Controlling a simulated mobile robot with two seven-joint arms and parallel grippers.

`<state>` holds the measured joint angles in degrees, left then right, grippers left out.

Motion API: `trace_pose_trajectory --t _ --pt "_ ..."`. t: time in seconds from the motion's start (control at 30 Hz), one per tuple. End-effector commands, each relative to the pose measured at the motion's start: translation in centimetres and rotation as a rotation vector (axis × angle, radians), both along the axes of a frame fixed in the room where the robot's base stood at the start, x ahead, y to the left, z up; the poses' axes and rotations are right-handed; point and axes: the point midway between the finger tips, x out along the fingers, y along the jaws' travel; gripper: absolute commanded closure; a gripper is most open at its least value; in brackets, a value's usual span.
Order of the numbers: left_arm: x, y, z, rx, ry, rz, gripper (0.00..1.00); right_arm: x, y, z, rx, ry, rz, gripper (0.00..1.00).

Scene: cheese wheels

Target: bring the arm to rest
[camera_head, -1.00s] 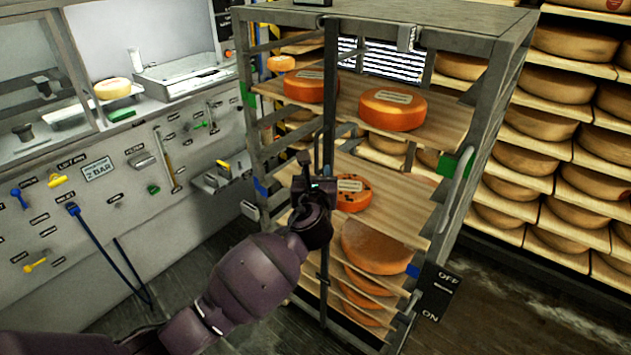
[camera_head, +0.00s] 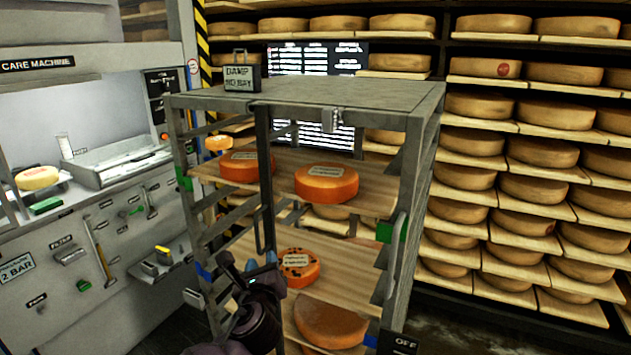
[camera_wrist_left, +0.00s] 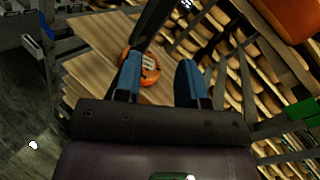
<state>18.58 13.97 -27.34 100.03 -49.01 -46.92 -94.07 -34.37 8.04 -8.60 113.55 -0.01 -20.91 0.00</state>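My left arm comes in at the bottom of the head view. Its gripper (camera_head: 252,266) is in front of the grey rack's middle shelf, near a dark upright bar. In the left wrist view the two blue fingers of this gripper (camera_wrist_left: 160,80) stand apart with nothing held between them. An orange cheese wheel with dark spots (camera_head: 299,268) lies on the middle shelf, right of the gripper. It also shows beyond the fingers in the left wrist view (camera_wrist_left: 150,70). My right gripper is in neither view.
The grey rack (camera_head: 410,95) holds more orange wheels (camera_head: 326,183) on its upper board and a larger wheel (camera_head: 330,323) below. A dark "DAMP NO BAY" sign (camera_head: 242,77) stands on top. A tool panel (camera_head: 95,245) is on the left, wall shelves of cheeses (camera_head: 540,152) on the right.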

Motion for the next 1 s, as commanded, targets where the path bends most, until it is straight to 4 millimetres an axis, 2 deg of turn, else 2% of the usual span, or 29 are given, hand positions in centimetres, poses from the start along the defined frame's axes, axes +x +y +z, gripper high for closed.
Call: trace_pose_trajectory --t 0.27,0.43,0.57,0.67,0.8,0.9,1.0 --pt "-0.2 -1.7 0.9 -0.687 -0.021 -0.133 0.63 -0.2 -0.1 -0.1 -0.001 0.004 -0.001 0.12" --pt "-1.6 -1.3 -0.6 -1.158 0.025 -0.159 0.63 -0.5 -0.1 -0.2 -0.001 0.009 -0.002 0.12" --pt "-3.6 -0.3 -2.9 -1.54 0.074 -0.134 0.63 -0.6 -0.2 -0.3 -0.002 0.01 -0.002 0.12" --pt "-5.9 1.1 -5.4 -1.849 0.109 -0.077 0.63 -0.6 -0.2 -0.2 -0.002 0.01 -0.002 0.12" --pt "-10.0 3.7 -9.3 -2.23 0.125 0.047 0.63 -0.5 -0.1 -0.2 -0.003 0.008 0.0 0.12" --pt "-13.2 5.7 -12.0 -2.421 0.111 0.15 0.63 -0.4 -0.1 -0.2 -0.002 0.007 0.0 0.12" --pt "-16.7 7.7 -14.7 -2.54 0.082 0.257 0.63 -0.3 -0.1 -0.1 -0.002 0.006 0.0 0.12"
